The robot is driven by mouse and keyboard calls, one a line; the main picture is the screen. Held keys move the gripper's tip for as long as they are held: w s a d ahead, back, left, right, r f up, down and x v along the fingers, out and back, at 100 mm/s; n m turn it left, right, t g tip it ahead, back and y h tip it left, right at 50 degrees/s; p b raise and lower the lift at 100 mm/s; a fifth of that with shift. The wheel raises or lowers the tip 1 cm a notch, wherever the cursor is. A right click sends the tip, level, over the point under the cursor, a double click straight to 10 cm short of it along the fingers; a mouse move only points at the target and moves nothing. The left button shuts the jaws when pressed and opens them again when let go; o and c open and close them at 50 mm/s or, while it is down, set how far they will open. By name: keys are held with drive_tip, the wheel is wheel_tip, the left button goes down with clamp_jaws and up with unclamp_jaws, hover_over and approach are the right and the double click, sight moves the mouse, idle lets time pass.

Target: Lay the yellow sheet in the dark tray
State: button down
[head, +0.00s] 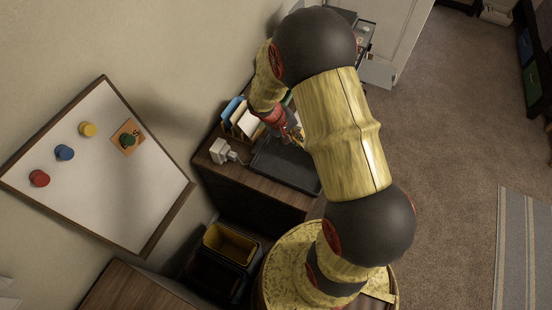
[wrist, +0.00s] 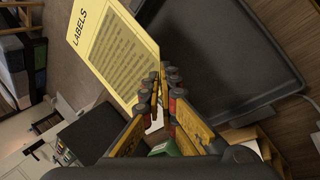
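The yellow sheet (wrist: 112,55), printed "LABELS" with lines of text, reaches out from my fingertips in the wrist view. My gripper (wrist: 164,82) is closed with the sheet's near edge at its fingertips; it appears pinched there. The dark tray (wrist: 205,90) lies behind and to the right of the sheet in the wrist view. In the head view the dark tray (head: 287,168) rests on the wooden desk, and my gripper (head: 293,132) is by its far edge. My arm hides part of the tray there, and the sheet is hard to make out.
A desk organizer (head: 240,120) with a blue item and papers stands left of my gripper. A white plug-like block (head: 220,151) with a cable is left of the tray. A bin with a yellow rim (head: 230,243) stands below the desk. A whiteboard (head: 95,170) hangs on the wall.

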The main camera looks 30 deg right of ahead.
drive_tip(key=b, duration=0.2)
hover_over(270, 164)
drive_tip(key=s+d, duration=0.2)
wheel_tip(270, 164, down, 4)
drive_tip(key=a+f, duration=0.1)
drive_tip(key=w+a+f, duration=0.1)
drive_tip(key=w+f, duration=0.1)
drive_tip(key=f, duration=0.1)
drive_tip(key=shift+a+b, duration=0.35)
drive_tip(key=shift+a, duration=0.05)
drive_tip(key=shift+a+f, duration=0.3)
drive_tip(key=shift+f, duration=0.1)
drive_tip(key=shift+w+a+f+b, duration=0.1)
drive_tip(key=shift+f+b, duration=0.3)
drive_tip(key=shift+f, duration=0.45)
drive_tip(key=shift+w+a+f+b, duration=0.1)
drive_tip(key=shift+f+b, duration=0.25)
drive_tip(key=shift+f, duration=0.5)
drive_tip(key=shift+s, duration=0.1)
drive_tip(key=c, duration=2.6)
unclamp_jaws()
drive_tip(key=shift+f, duration=0.2)
drive_tip(key=shift+o, duration=1.3)
drive_tip(key=shift+r, duration=0.1)
